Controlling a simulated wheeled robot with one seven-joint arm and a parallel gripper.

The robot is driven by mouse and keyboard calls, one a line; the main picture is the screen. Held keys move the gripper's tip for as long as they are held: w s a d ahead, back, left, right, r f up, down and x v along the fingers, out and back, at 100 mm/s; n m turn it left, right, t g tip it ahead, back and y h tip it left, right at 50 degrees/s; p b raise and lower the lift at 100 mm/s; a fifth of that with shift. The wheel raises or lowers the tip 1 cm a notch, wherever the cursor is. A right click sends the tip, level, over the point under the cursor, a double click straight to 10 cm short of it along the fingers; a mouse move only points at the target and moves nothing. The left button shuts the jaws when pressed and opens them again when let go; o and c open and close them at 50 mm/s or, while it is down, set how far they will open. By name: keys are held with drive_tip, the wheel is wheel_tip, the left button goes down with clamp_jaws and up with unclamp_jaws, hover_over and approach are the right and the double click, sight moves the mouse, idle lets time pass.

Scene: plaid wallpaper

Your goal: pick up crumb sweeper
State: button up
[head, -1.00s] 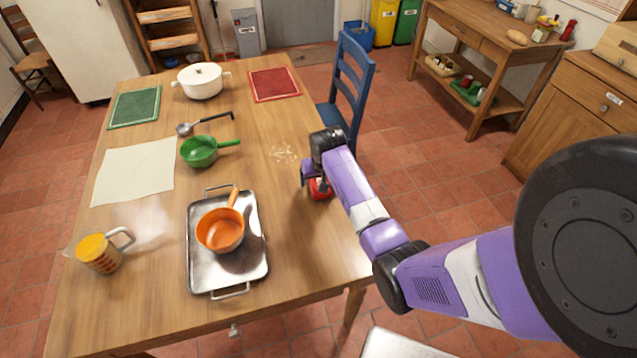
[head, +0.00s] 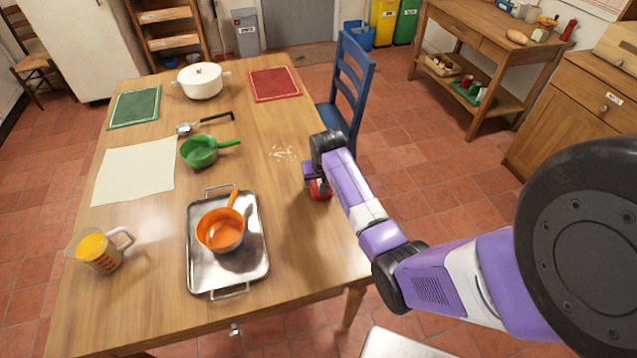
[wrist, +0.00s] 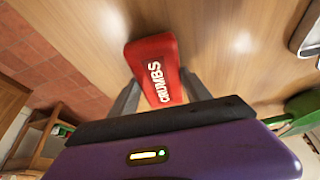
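The crumb sweeper is a red block with "CRUMBS" in white letters (wrist: 160,75). In the head view only a bit of its red body (head: 320,190) shows under my gripper (head: 313,178), near the table's right edge. In the wrist view my gripper's two grey fingers (wrist: 161,87) stand on either side of the sweeper, with their tips against its sides. My gripper looks shut on it. The sweeper is at the tabletop; whether it is lifted at all I cannot tell.
Pale crumbs (head: 283,153) lie left of my gripper. A metal tray (head: 258,275) holds an orange pan (head: 221,230). A blue chair (head: 350,85) stands at the right edge.

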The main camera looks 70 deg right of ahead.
sight(319, 181)
drive_tip(key=c, duration=0.3)
drive_tip(key=shift+r, duration=0.15)
drive_tip(key=shift+c, duration=0.2)
wheel_tip(319, 181, up, 20)
drive_tip(key=b, duration=0.1)
drive_tip(key=shift+r, duration=0.15)
